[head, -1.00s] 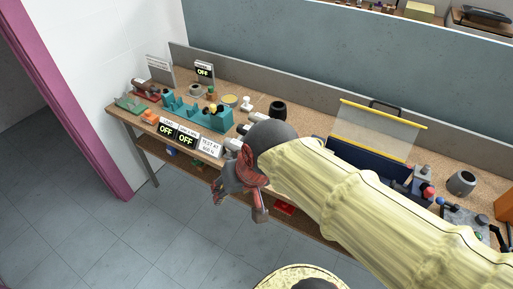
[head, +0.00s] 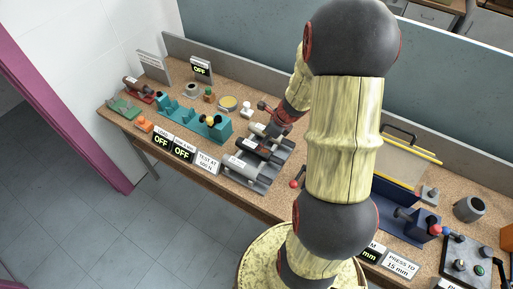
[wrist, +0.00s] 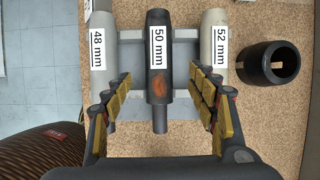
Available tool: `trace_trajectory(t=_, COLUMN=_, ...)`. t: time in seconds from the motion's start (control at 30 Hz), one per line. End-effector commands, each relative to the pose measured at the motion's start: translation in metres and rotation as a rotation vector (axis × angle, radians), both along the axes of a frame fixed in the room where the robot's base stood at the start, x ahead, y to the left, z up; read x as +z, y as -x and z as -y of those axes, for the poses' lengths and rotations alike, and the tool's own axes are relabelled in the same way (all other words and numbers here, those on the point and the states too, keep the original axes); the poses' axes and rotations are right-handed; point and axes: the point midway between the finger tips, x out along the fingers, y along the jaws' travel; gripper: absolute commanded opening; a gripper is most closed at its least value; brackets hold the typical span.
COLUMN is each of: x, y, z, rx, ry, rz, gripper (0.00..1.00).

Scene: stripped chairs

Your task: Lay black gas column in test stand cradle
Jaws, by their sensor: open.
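The black gas column (wrist: 157,55), labelled 50 mm, lies on a grey rack between two pale columns. It has a rusty-orange patch and a thin rod towards me. In the head view the black column (head: 262,149) lies in the same row. My gripper (wrist: 161,76) is open and empty, its yellow-padded fingers on either side of the black column with gaps. In the head view my gripper (head: 276,114) is over the rack's far side. A teal fixture with upright pieces (head: 205,125), left of the rack, looks like the test stand cradle; its seat is unclear.
Pale columns marked 48 mm (wrist: 98,50) and 52 mm (wrist: 214,45) flank it closely. Signs, including OFF displays (head: 162,139), line the front edge. A blue fixture (head: 405,215) stands right of my arm.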

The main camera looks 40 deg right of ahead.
Motion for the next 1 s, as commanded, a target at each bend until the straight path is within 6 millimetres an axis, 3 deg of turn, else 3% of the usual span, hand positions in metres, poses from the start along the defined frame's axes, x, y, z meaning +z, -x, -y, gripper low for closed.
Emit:
trace_trajectory(t=0.43, x=-0.039, y=-0.010, z=-0.003, rx=-0.024, ry=-0.009, rz=-0.005, gripper=0.58)
trace_trajectory(t=0.7, x=-0.075, y=-0.021, z=-0.009, rx=-0.022, ry=-0.009, rz=-0.005, gripper=0.58)
trace_trajectory(t=1.0, x=-0.076, y=-0.023, z=-0.009, rx=-0.023, ry=-0.008, rz=-0.004, gripper=0.57)
